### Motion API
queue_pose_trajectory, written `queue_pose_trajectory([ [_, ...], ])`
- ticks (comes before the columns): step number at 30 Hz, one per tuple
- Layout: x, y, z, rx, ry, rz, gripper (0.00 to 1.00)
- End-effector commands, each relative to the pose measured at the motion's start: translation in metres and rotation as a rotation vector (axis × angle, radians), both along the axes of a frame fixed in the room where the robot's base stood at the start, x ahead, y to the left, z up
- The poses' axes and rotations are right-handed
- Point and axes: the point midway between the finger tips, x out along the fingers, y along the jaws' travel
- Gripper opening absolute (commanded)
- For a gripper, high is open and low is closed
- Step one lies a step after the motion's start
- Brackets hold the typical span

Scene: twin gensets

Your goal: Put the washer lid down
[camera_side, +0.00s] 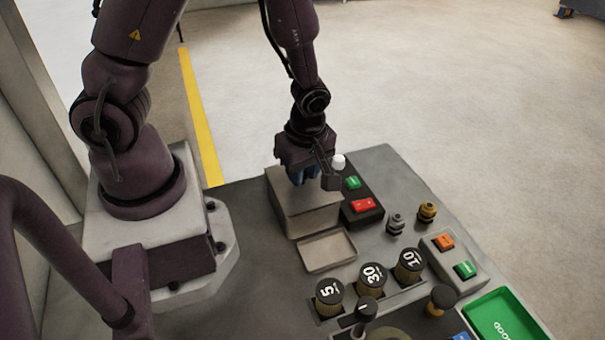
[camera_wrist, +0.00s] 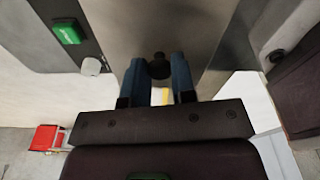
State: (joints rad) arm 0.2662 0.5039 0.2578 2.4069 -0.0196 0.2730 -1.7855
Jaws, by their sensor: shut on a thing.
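My gripper (camera_side: 304,178) points down at the top of a beige-grey box, the washer (camera_side: 312,219), in the side view. In the wrist view its two blue fingers (camera_wrist: 158,72) stand on either side of a dark round knob (camera_wrist: 157,62) and are shut on it. The knob sits on a flat grey metal plate, the washer lid (camera_wrist: 150,22). The lid is at the top of the box; my gripper partly hides it in the side view. I cannot tell whether the lid rests on the box or is slightly above it.
A shallow beige tray (camera_side: 327,251) lies in front of the washer. A dark panel with a green button (camera_side: 353,182) and red button (camera_side: 365,205) stands close on the right. Numbered dark cylinders (camera_side: 372,274) stand in front, and a green tray (camera_side: 503,318) is at front right.

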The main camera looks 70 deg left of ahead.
Motion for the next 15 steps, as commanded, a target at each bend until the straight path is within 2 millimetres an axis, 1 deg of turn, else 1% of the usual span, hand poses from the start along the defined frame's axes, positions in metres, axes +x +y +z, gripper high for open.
queue_pose_trajectory([
  [5,0.001,-0.001,0.022,-0.002,-0.006,-0.002,0.00],
  [12,0.001,-0.001,0.067,-0.004,-0.008,-0.003,0.00],
  [15,0.001,-0.001,0.080,-0.003,-0.006,-0.001,0.00],
])
